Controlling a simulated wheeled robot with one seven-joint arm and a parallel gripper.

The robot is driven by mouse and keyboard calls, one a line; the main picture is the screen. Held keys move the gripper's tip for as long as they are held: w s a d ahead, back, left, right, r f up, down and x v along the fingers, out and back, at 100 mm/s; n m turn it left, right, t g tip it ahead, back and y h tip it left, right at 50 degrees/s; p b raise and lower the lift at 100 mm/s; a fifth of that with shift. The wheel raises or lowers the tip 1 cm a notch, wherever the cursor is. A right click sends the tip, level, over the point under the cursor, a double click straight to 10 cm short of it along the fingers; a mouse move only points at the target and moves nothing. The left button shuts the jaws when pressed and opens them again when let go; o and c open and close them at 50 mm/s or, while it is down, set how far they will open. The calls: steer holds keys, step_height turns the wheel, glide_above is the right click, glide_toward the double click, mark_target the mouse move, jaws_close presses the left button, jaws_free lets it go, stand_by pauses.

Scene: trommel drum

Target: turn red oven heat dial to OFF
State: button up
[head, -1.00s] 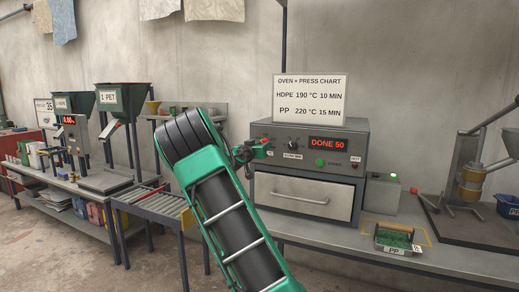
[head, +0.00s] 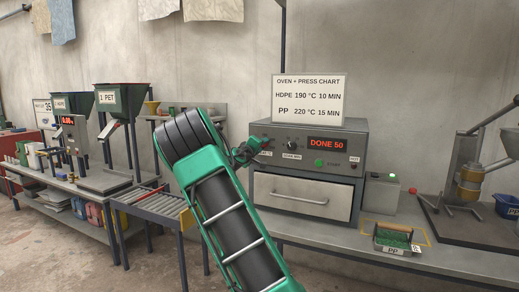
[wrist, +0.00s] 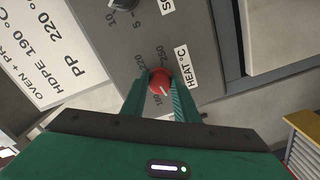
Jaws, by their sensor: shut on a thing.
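The red heat dial (wrist: 160,82) sits on the grey oven panel, beside the "HEAT °C" label, with 190, 220 and other marks around it. In the wrist view my gripper (wrist: 161,92) has one green finger on each side of the dial and is shut on it. A pale pointer line shows on the dial, but I cannot surely tell which mark it points to. In the head view my gripper (head: 258,146) is at the left of the oven (head: 330,140) front and hides the dial. The oven display (head: 327,143) reads "DONE 50".
A black dial (head: 292,145) and a green start button (head: 319,163) are on the same panel. The oven drawer (head: 303,197) is closed. A tray of green pieces (head: 393,237) lies on the bench to the right. A roller conveyor (head: 160,202) stands left of my arm.

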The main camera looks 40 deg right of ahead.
steer(key=shift+w+a+n, duration=0.15)
steer(key=shift+w+n, duration=0.05)
steer(key=shift+n, duration=0.85)
steer(key=shift+w+a+n, duration=0.15)
steer(key=shift+w+n, duration=0.05)
steer(key=shift+n, duration=0.85)
steer(key=o, duration=1)
steer(key=shift+f, duration=0.1)
steer(key=shift+o, duration=0.3)
steer(key=shift+s+d, duration=0.15)
steer(key=v, duration=1)
steer(key=shift+s+a, duration=0.15)
steer(key=shift+a, duration=0.2)
